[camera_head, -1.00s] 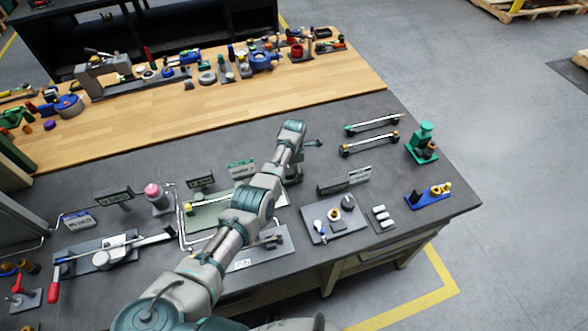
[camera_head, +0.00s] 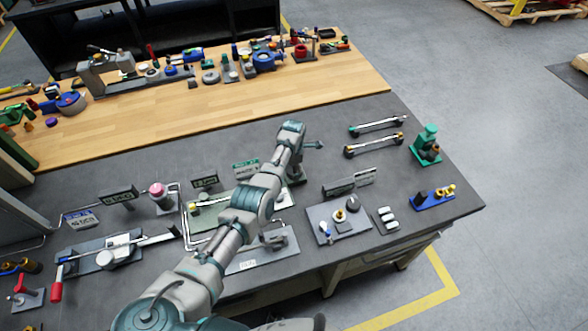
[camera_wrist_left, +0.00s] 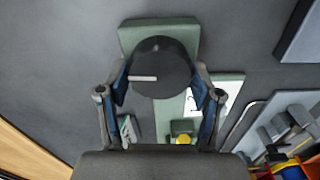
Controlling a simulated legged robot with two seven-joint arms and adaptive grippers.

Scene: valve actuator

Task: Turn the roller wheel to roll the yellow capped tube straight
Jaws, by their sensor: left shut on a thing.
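In the left wrist view the roller wheel (camera_wrist_left: 158,62) is a dark round knob with a white line on top, lying nearly crosswise in the picture. My left gripper (camera_wrist_left: 159,84) is shut on it, one blue-padded finger at each side. The wheel sits on a green base (camera_wrist_left: 150,33). A yellow cap (camera_wrist_left: 184,139) shows farther down that base; the tube's body is hard to make out. In the head view the yellow cap (camera_head: 193,207) shows at the left end of the green base (camera_head: 210,216). My arm hides the middle of that base and the wheel. My right gripper is not in view.
A pink-topped part (camera_head: 158,192) and bent metal tubing (camera_head: 183,232) stand left of the base. A grey plate with small parts (camera_head: 322,215) lies to the right. A red-handled lever tool (camera_head: 57,283) is at lower left.

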